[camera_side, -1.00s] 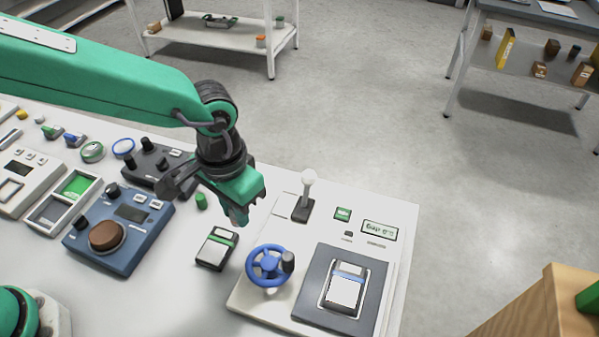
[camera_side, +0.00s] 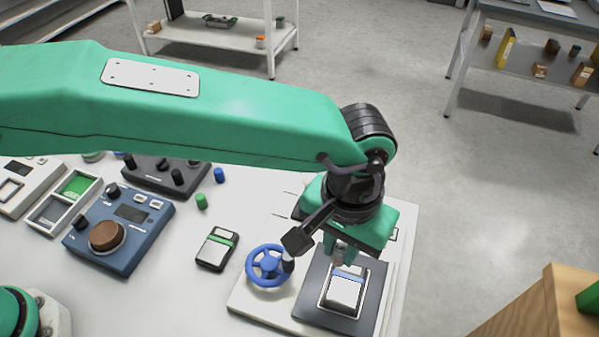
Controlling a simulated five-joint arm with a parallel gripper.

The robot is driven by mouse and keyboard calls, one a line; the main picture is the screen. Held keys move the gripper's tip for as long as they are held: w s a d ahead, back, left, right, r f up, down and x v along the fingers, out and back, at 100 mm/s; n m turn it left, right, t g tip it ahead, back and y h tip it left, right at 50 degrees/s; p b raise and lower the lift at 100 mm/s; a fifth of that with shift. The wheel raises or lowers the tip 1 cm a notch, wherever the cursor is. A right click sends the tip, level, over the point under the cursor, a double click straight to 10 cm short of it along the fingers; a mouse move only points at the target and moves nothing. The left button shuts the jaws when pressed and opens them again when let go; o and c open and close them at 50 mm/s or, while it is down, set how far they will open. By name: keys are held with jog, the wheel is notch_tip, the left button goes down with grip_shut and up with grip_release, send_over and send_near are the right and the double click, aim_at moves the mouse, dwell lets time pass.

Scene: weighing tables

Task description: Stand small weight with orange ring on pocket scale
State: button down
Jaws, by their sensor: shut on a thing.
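My gripper (camera_side: 343,256) points down over the back edge of a small scale with a silver plate and a blue stripe (camera_side: 344,293), which sits on a dark pad. The jaws are shut on a small greyish thing, probably the small weight (camera_side: 338,258). It is mostly hidden by the fingers, and I cannot make out an orange ring. I cannot tell whether it touches the scale. A similar small scale with a green stripe (camera_side: 217,248) lies on the table to the left, apart from my gripper.
A blue handwheel (camera_side: 268,265) stands close left of my gripper on the white panel (camera_side: 255,303). A green cylinder (camera_side: 202,201) and a blue cylinder (camera_side: 219,175) stand further left. A blue device with a brown disc (camera_side: 107,236) is at the left.

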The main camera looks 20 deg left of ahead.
aim_at(344, 291)
jog(key=shift+s+d+f, duration=0.15)
jog(key=shift+d+f, duration=0.15)
jog(key=shift+f, duration=1)
jog(key=shift+s+d+f, duration=0.2)
jog(key=shift+d+f, duration=0.15)
jog(key=shift+f, duration=0.95)
jog(key=shift+s+d+f, duration=0.15)
jog(key=shift+d+f, duration=0.15)
jog(key=shift+f, duration=1)
jog(key=shift+f, duration=0.1)
jog(key=c, duration=1.3)
grip_release()
notch_tip(344, 291, up, 12)
jog(key=shift+w+r, duration=0.1)
jog(key=shift+r, duration=0.1)
